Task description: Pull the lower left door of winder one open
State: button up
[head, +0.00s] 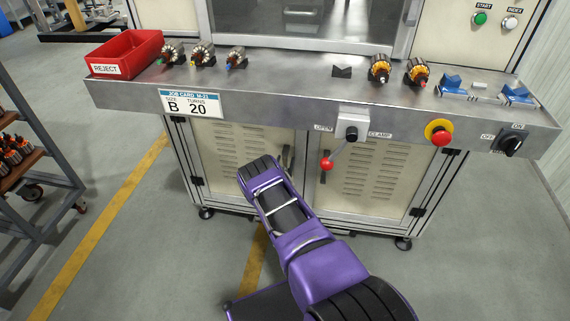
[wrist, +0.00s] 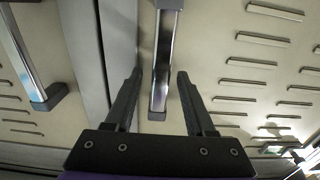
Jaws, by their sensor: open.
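Winder one's lower left door (head: 227,155) is a beige louvred panel that looks shut. Its upright bar handle (head: 289,157) stands near the middle seam, partly behind my arm. My gripper (head: 258,166) is in front of this door; its fingers are hidden in the head view. In the wrist view my gripper (wrist: 159,75) is open, with one finger on each side of a metal bar handle (wrist: 160,60) with dark end mounts. It appears to be the left door's handle. I see gaps between it and both fingers; depth is hard to tell.
The right door (head: 367,175) has its own handle (head: 322,165) close by, also in the wrist view (wrist: 28,65). The worktop's front edge (head: 300,122) overhangs the doors.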

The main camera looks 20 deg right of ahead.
grip_shut()
dwell(0.3)
dwell(1.2)
